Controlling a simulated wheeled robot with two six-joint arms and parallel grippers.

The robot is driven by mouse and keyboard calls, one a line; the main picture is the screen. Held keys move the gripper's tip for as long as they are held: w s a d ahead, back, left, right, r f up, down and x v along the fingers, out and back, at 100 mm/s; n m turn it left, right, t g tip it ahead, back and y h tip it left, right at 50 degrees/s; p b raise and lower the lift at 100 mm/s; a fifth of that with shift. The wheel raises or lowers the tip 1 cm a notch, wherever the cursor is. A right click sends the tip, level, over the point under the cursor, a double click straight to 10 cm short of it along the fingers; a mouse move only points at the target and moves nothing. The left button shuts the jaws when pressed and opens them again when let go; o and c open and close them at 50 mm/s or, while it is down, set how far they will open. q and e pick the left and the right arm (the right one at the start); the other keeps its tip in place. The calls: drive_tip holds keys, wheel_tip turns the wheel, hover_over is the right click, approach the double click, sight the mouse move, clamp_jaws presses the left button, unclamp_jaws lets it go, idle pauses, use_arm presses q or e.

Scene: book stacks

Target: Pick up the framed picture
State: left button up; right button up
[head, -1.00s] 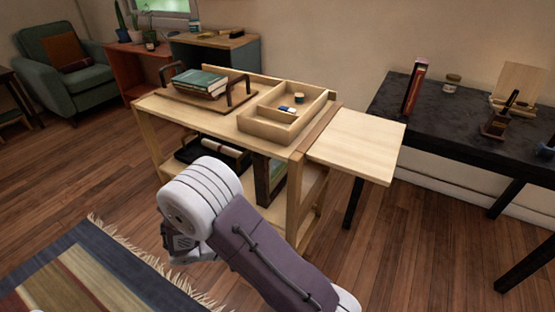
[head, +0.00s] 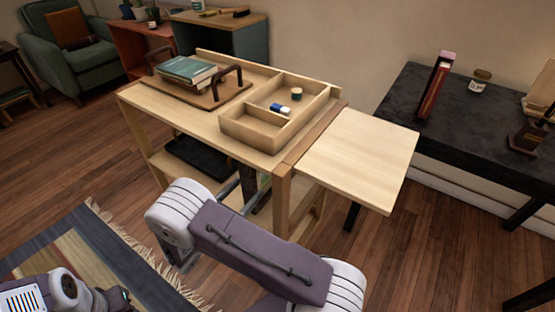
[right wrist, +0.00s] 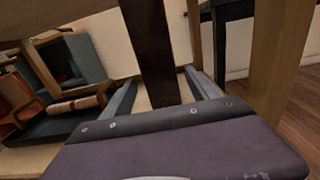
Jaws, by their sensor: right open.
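The framed picture (right wrist: 153,45) stands upright on the cart's lower shelf. In the right wrist view its dark brown frame edge shows as a vertical bar. In the head view it is mostly hidden behind my right arm and the cart's top and leg. My right gripper (right wrist: 160,88) is open, with one finger on each side of the frame edge. I cannot tell whether either finger touches it. In the head view the right gripper (head: 246,191) reaches in under the cart's top. My left gripper is not in view.
The wooden cart (head: 180,122) carries a tray with books (head: 187,70) and a divided box (head: 250,131) on top. Its side leaf (head: 358,155) juts right. A black tray (head: 198,155) lies on the lower shelf. A dark table (head: 455,130) stands at right.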

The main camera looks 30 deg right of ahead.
sight(261, 174)
drive_tip(key=x, duration=0.2)
drive_tip(key=shift+d+f+b, duration=0.2)
drive_tip(key=shift+d+b, duration=0.15)
drive_tip(key=shift+b, duration=0.05)
drive_tip(key=shift+w+d+r, duration=0.1)
drive_tip(key=shift+w, duration=0.05)
drive_tip(key=shift+d, duration=0.2)
drive_tip(key=b+x, duration=0.2)
drive_tip(key=x, duration=0.2)
drive_tip(key=shift+d+r+b, duration=0.1)
drive_tip(key=shift+r+b, duration=0.1)
drive_tip(key=shift+b, duration=0.1)
drive_tip(key=shift+w+d+r, duration=0.1)
drive_tip(key=shift+w+d, duration=0.05)
drive_tip(key=shift+d, duration=0.1)
drive_tip(key=shift+r, duration=0.1)
clamp_jaws()
